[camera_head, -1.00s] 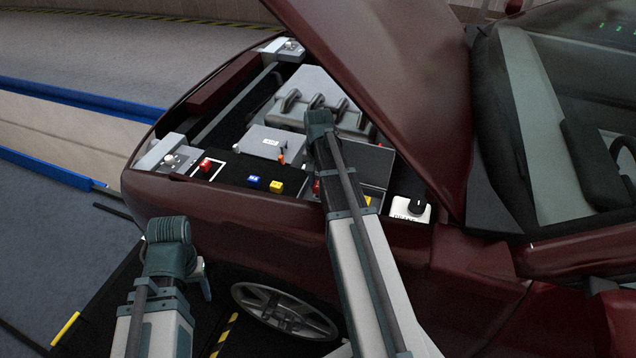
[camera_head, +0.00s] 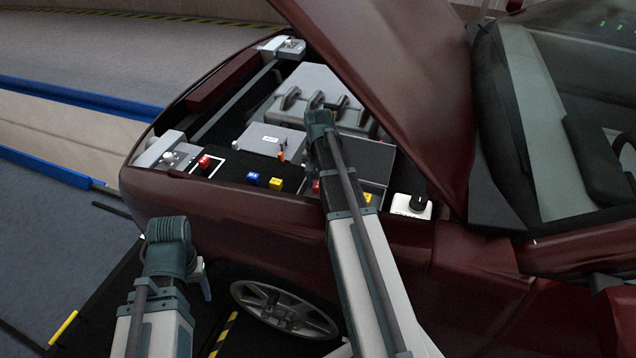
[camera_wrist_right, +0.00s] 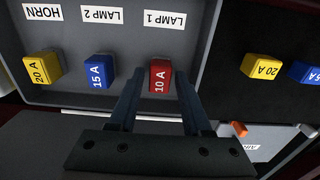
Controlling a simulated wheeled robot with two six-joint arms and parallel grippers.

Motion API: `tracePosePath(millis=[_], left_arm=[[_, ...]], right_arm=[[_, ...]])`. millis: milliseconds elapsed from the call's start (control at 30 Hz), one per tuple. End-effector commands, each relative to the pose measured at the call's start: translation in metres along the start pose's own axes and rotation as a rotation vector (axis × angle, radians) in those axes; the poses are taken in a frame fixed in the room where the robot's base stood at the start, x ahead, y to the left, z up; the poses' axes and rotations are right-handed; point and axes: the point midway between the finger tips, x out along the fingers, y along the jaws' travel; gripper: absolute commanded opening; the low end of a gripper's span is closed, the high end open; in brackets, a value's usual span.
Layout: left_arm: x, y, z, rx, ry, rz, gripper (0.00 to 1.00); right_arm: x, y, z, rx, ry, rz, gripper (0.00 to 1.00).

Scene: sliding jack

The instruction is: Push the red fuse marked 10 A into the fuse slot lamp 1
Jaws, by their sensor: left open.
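The red fuse marked 10 A (camera_wrist_right: 160,78) stands at the fuse slot with the LAMP 1 label (camera_wrist_right: 165,20) in the right wrist view. I cannot tell how deep it sits. My right gripper (camera_wrist_right: 158,90) is open, its fingers on either side of the red fuse with a visible gap. In the head view my right arm hides that gripper and most of the fuse box (camera_head: 368,160); a bit of red (camera_head: 316,187) shows beside the arm. My left gripper (camera_head: 205,284) is low in front of the car, away from the fuses, its fingers barely visible.
The blue 15 A fuse (camera_wrist_right: 100,72) stands at LAMP 2 and a yellow 20 A fuse (camera_wrist_right: 42,68) at HORN. Loose yellow (camera_head: 276,184) and blue (camera_head: 253,178) fuses sit left of the box. The raised hood (camera_head: 400,80) overhangs.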

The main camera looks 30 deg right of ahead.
Motion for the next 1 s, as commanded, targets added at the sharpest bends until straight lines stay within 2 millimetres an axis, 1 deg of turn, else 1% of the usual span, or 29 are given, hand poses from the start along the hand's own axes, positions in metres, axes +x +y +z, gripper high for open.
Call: tracePosePath(millis=[33,67,100,367,567,767,1000], left_arm=[[0.000,0.000,0.000,0.000,0.000,0.000,0.61],[0.000,0.000,0.000,0.000,0.000,0.000,0.61],[0.000,0.000,0.000,0.000,0.000,0.000,0.61],[-0.001,0.000,0.000,0.000,0.000,0.000,0.61],[-0.008,-0.001,0.001,0.000,0.000,0.000,0.61],[-0.028,-0.003,0.002,0.000,0.000,0.000,0.61],[-0.064,-0.006,0.004,0.000,0.000,0.000,0.61]], right_arm=[[0.000,0.000,0.000,0.000,0.000,0.000,0.60],[0.000,0.000,0.000,0.000,0.000,0.000,0.65],[0.000,0.000,0.000,0.000,0.000,0.000,0.66],[-0.001,0.000,0.000,0.000,0.000,0.000,0.66],[-0.008,0.000,0.000,0.000,0.000,0.000,0.66],[-0.028,0.000,0.000,0.000,0.000,0.000,0.66],[-0.065,0.000,0.001,0.000,0.001,0.000,0.66]])
